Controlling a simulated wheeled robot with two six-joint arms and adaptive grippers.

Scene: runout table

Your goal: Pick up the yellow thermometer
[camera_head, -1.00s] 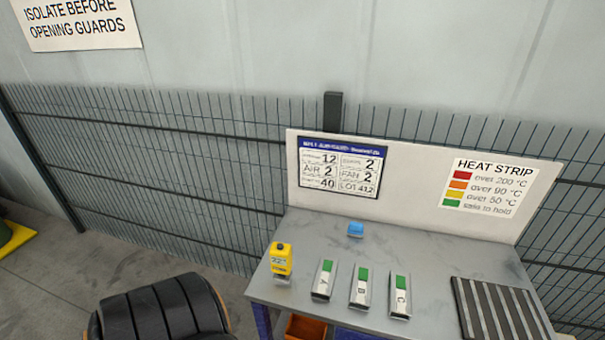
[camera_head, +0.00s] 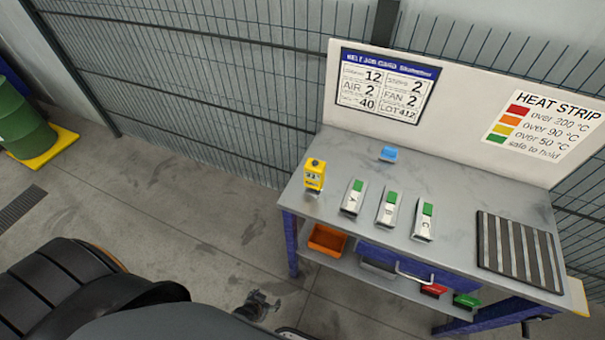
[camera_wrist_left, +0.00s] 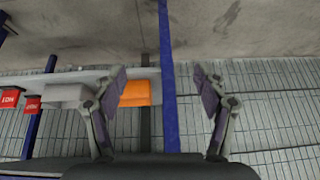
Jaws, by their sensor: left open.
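The yellow thermometer (camera_head: 314,174) stands upright near the left end of the grey table (camera_head: 340,149) in the head view. My left gripper (camera_head: 262,303) is low at the bottom of the head view, in front of the table and below its top, well apart from the thermometer. In the left wrist view my left gripper (camera_wrist_left: 161,82) is open and empty. A blue table leg shows between its fingers there, with an orange bin beyond the left finger. The thermometer is not visible in the left wrist view. My right gripper is in neither view.
Strips A (camera_head: 353,197), B (camera_head: 389,208) and C (camera_head: 424,220) lie right of the thermometer. An orange bin (camera_head: 327,240) sits on the lower shelf. Wire fence (camera_head: 200,90) stands behind.

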